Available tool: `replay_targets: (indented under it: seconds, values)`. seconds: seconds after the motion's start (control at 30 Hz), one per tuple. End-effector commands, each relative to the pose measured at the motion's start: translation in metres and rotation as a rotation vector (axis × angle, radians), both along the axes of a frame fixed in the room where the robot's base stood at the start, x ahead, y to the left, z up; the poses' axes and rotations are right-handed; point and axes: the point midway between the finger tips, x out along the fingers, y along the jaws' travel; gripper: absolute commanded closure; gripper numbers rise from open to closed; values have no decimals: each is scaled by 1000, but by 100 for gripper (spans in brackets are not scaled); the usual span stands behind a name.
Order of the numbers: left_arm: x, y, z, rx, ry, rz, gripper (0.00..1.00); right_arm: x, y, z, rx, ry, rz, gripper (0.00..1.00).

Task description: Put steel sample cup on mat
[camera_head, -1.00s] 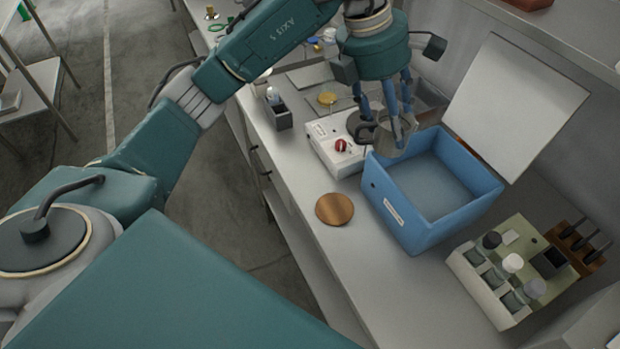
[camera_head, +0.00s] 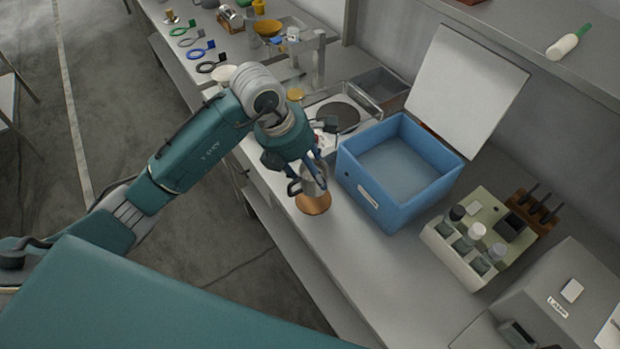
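The steel sample cup (camera_head: 315,184) is a small grey metal cup with a dark handle on its left side. My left gripper (camera_head: 313,171) comes down from above with its blue fingers around the cup, and it looks shut on it. The cup is about upright over the round brown mat (camera_head: 314,206), which lies on the bench near its front edge. The cup covers the far part of the mat. I cannot tell whether the cup's bottom touches the mat. My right gripper is not in view.
A blue open box (camera_head: 391,206) stands just right of the mat. A stirrer with a dark round plate (camera_head: 338,117) is behind the gripper. A pale rack with capped bottles (camera_head: 462,262) stands farther right. The bench (camera_head: 345,252) in front of the mat is clear.

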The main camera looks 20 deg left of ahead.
Motion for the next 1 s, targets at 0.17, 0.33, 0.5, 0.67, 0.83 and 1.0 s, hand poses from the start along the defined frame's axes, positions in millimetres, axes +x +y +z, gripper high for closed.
replay_targets:
  seconds: [0.17,0.33,0.5,0.67,0.83,1.0]
  values:
    - [1,0,-12,-2,-1,0,96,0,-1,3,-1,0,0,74]
    - [0,0,-32,-1,3,1,96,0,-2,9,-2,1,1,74]
    - [1,0,-49,-1,-2,-1,97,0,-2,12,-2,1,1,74]
    - [1,0,-49,-1,-3,0,97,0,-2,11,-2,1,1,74]
    - [1,0,-51,0,-2,-1,40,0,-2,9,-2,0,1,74]
    - [0,0,-50,0,-2,-1,30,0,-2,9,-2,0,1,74]
